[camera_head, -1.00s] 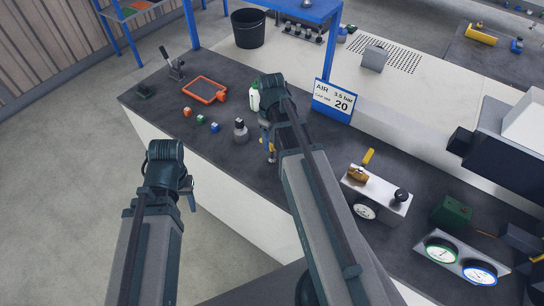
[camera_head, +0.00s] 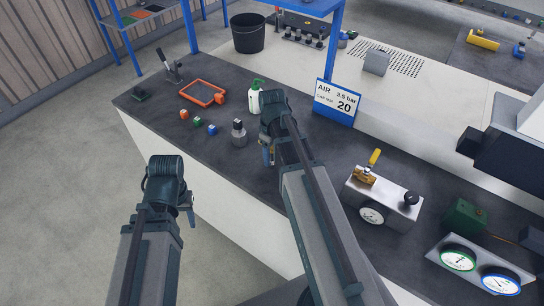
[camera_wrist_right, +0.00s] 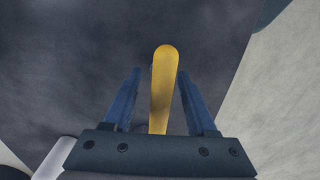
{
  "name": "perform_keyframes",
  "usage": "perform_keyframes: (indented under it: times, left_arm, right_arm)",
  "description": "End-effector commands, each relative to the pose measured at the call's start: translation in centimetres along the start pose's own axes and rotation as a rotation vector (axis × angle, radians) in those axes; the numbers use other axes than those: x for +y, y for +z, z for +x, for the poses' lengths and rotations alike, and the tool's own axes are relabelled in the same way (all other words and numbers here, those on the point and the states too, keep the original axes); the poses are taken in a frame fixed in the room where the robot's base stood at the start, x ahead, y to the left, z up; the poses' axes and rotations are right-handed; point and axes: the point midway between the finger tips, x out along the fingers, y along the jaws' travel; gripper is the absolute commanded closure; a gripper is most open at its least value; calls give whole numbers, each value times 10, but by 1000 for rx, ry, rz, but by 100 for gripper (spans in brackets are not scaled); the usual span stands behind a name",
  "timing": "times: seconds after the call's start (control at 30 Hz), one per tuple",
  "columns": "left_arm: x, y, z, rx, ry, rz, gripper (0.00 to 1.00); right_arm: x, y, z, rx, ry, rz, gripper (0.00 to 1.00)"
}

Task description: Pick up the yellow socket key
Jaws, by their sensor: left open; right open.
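The yellow socket key (camera_wrist_right: 163,88) shows in the right wrist view as a rounded yellow bar between the two blue fingers of my right gripper (camera_wrist_right: 159,72). A gap is visible on each side of it, so the fingers are open around it and not closed on it. In the head view my right gripper (camera_head: 269,155) is low over the near edge of the dark bench, and only a speck of yellow shows there; the key is mostly hidden. My left gripper (camera_head: 190,213) is open and empty over the floor, in front of the bench.
A white bottle with a green top (camera_head: 255,100) and a grey metal fitting (camera_head: 239,135) stand close left of my right gripper. Small coloured cubes (camera_head: 198,122) and an orange frame (camera_head: 203,92) lie further left. A valve block (camera_head: 384,198) stands to the right.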

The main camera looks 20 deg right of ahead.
Motion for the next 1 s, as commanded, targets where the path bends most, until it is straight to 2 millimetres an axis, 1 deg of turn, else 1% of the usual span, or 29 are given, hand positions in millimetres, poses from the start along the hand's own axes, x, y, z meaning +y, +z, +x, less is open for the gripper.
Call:
perform_keyframes:
  times: [0.13,0.17,0.3,0.47,0.5,0.87,1.0]
  left_arm:
    - [0,0,-1,0,0,0,50]
    - [0,0,-1,0,0,0,50]
    - [0,0,-1,0,0,0,50]
    - [0,0,-1,0,0,0,50]
    - [0,0,-1,0,0,0,50]
    - [0,0,-1,0,0,0,50]
    - [0,0,-4,0,0,0,50]
  right_arm:
    - [0,0,-1,0,0,0,43]
    - [0,0,-1,0,0,0,44]
    - [0,0,-1,0,0,0,70]
    - [0,0,-1,0,0,0,98]
    - [0,0,-1,0,0,0,100]
    - [0,0,-1,0,0,0,100]
    - [-1,-1,-4,0,0,0,100]
